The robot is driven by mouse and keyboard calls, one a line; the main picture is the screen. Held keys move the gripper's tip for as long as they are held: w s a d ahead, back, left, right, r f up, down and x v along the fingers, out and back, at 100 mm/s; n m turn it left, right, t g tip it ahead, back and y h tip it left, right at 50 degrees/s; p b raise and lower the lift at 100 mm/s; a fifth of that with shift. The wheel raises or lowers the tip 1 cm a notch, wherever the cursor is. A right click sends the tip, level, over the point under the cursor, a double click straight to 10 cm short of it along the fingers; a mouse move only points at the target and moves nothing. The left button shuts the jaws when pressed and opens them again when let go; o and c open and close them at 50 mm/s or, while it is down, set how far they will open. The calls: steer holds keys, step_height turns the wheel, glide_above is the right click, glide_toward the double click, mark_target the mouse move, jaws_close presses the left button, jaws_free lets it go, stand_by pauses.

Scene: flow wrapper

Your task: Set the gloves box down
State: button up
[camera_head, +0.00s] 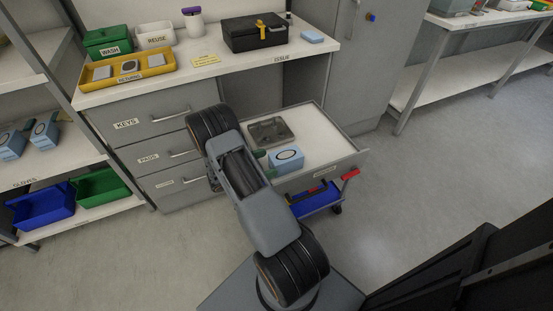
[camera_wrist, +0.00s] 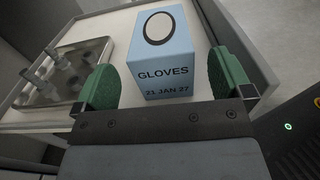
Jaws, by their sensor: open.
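In the head view my gripper (camera_head: 265,162) is at the drawer, partly hidden by my arm.
A metal tray (camera_wrist: 72,75) lies in the drawer left of the box. The drawer's raised walls surround both. A blue cart (camera_head: 318,202) with red handle stands below the drawer. Other gloves boxes (camera_head: 44,134) are on the left shelf. The counter above holds several containers.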

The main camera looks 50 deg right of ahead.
steer(key=v, duration=0.6)
steer(key=s+a+r+m+t+y, duration=0.4)
steer(key=s+a+r+m+y, duration=0.1)
steer(key=a+r+y, duration=0.3)
steer(key=s+a+r+m+t+y, duration=0.5)
steer(key=a+r+m+y, duration=0.3)
steer(key=a+r, duration=0.3)
steer(key=shift+s+r+m+t+y, duration=0.2)
steer(key=shift+r+m+t+y, duration=0.1)
steer(key=shift+r, duration=0.55)
steer(key=shift+d+r+p, duration=0.1)
steer(key=shift+p, duration=0.25)
